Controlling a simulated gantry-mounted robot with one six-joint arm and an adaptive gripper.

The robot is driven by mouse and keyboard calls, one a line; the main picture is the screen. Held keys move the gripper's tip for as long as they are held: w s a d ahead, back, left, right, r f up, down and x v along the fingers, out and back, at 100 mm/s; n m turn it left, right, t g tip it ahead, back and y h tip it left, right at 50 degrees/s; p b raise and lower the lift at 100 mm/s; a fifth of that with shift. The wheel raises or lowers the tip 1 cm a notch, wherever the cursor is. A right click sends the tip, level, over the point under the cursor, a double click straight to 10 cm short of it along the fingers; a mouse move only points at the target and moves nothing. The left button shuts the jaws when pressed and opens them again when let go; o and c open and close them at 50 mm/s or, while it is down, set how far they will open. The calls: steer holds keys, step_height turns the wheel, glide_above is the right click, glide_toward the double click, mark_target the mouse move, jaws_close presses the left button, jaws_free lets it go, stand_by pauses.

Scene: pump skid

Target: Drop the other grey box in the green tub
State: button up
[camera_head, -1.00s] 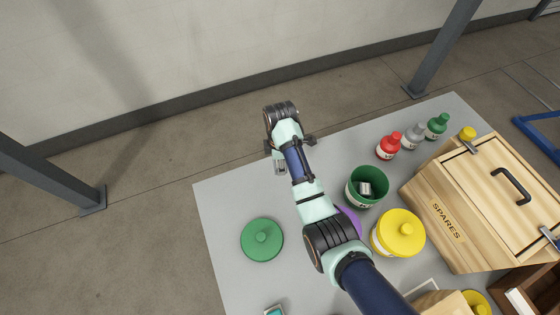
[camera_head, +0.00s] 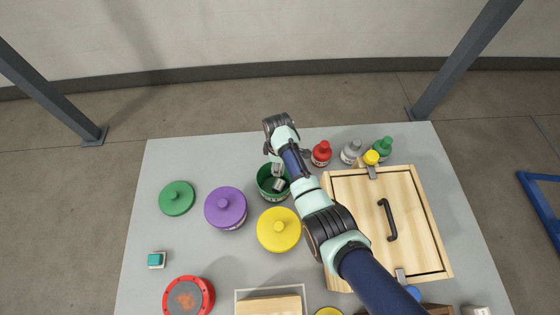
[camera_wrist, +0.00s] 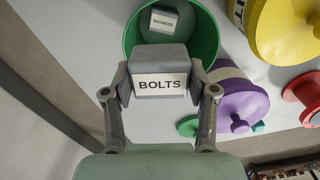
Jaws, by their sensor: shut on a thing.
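My gripper (camera_wrist: 160,90) is shut on a grey box with a white BOLTS label (camera_wrist: 160,58), one finger on each side. The held box also shows in the head view (camera_head: 277,170), at the green tub's mouth. The green tub (camera_head: 264,185) stands open on the table; its rim and inner wall (camera_wrist: 205,38) show beyond the held box in the wrist view. Another grey box with a white label (camera_wrist: 168,20) lies inside the tub; it also shows in the head view (camera_head: 279,185). The held box hides part of the tub's opening. I cannot tell its exact height over the rim.
A purple lidded tub (camera_head: 225,208) and a yellow lidded tub (camera_head: 279,230) stand close to the green tub. A red bottle (camera_head: 321,154) and a wooden spares box (camera_head: 360,215) are to its right. A green lid (camera_head: 176,198) lies at the left.

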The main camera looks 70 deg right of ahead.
steer(key=shift+s, duration=0.1)
steer(key=shift+w+f, duration=0.15)
steer(key=shift+w, duration=0.15)
steer(key=shift+w+a+f+b, duration=0.1)
steer(key=shift+f+b, duration=0.2)
steer(key=shift+b, duration=0.25)
step_height(320, 180, down, 5)
steer(key=b, duration=0.5)
steer(key=o, duration=1.3)
steer(key=shift+o, duration=0.2)
